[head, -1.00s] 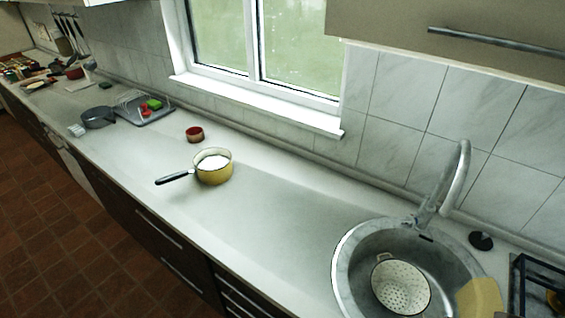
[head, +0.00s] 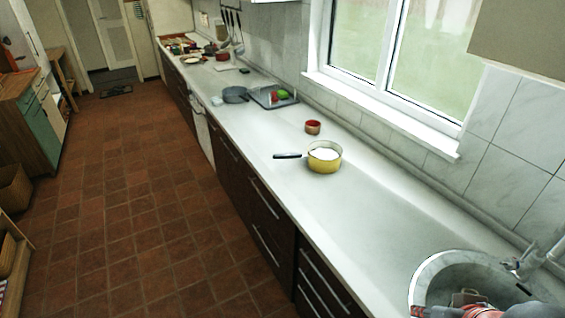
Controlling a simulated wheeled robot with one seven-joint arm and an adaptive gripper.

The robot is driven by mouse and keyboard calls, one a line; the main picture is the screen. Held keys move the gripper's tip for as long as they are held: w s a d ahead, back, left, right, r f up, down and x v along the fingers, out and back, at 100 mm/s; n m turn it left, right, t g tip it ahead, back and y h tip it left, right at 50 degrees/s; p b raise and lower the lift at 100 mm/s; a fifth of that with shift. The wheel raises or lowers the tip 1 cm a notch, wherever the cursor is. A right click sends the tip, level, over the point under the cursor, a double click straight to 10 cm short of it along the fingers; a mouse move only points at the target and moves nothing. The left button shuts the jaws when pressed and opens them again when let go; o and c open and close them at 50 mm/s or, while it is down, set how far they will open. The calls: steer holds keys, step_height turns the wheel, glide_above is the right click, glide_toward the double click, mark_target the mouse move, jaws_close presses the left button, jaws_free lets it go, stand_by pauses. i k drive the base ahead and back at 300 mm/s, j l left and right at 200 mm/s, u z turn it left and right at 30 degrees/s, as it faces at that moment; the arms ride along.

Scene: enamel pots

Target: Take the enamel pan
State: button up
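The enamel pan (head: 325,161) is yellow outside and white inside, with a dark handle pointing left. It sits upright on the pale worktop (head: 380,217), in the middle of the head view. A red and grey piece shows at the bottom right edge, in front of the sink. It looks like part of my arm or gripper, but it is mostly cut off. No fingers can be made out there, and it is well apart from the pan.
The round sink (head: 425,275) is at the lower right. The tiled floor (head: 130,215) at left is open.

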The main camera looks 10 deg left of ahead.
mark_target(324, 157)
steer(key=u, duration=0.5)
steer(key=i+j, duration=0.75)
steer(key=i+j+z, duration=0.1)
steer(key=z, duration=0.35)
steer(key=i+j+z, duration=0.2)
steer(key=z, duration=0.2)
steer(key=i+j+z, duration=0.15)
steer(key=z, duration=0.3)
